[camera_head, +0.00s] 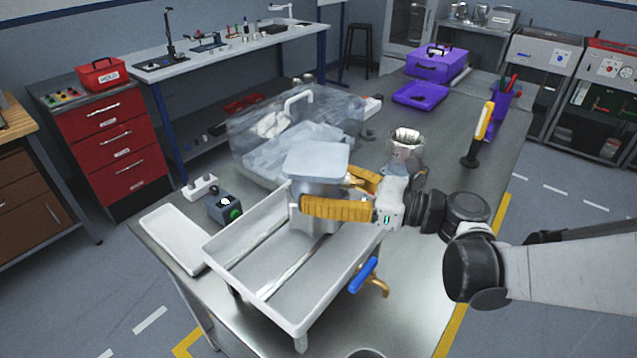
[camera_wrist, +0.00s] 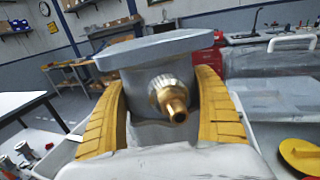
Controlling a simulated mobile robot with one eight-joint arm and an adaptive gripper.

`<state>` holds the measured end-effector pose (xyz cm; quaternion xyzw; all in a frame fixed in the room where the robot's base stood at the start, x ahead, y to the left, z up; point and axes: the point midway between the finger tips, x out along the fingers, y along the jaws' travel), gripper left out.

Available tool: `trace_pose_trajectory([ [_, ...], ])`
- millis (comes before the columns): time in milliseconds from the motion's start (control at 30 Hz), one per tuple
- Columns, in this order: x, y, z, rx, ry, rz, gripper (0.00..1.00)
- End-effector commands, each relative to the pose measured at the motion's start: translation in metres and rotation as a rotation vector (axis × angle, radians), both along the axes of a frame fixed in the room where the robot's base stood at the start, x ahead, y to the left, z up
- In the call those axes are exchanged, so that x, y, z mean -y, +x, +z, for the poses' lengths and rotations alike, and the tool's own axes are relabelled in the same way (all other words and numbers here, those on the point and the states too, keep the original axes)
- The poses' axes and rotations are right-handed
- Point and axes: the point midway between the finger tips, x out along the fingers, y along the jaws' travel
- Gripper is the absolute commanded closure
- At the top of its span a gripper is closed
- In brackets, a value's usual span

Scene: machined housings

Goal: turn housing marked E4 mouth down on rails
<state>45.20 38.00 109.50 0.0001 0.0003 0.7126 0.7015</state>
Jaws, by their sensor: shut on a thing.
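A grey housing (camera_head: 317,188) is upright with a broad flat plate on top, over the white tray (camera_head: 257,309). My gripper (camera_head: 322,196) is shut around its body below the plate, with one ribbed yellow finger on each side. In the wrist view the housing (camera_wrist: 140,88) shows a brass fitting (camera_wrist: 170,98) facing the camera. Metal rails (camera_head: 283,271) run along the tray floor below the housing. I cannot tell whether its lower end touches them. No mouth opening and no E4 mark can be read.
A clear plastic-covered bin (camera_head: 250,135) stands right behind the tray. A blue-handled tap (camera_head: 364,274) sticks out at the tray's right side. A small white tray (camera_head: 170,236) and a grey box with a green button (camera_head: 225,207) are at the left.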

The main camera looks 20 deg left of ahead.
Motion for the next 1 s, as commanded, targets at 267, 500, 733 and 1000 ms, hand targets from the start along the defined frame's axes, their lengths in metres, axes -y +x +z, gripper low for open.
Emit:
trace_pose_trajectory([
  [267,0.0,0.0,-0.004,-0.001,0.002,0.0,0.12],
  [500,0.0,0.0,-0.005,0.0,-0.001,0.0,0.0],
  [733,0.02,0.001,-0.004,0.0,0.0,-0.004,0.0],
  [1000,0.081,0.003,-0.004,0.0,0.001,-0.005,0.0],
])
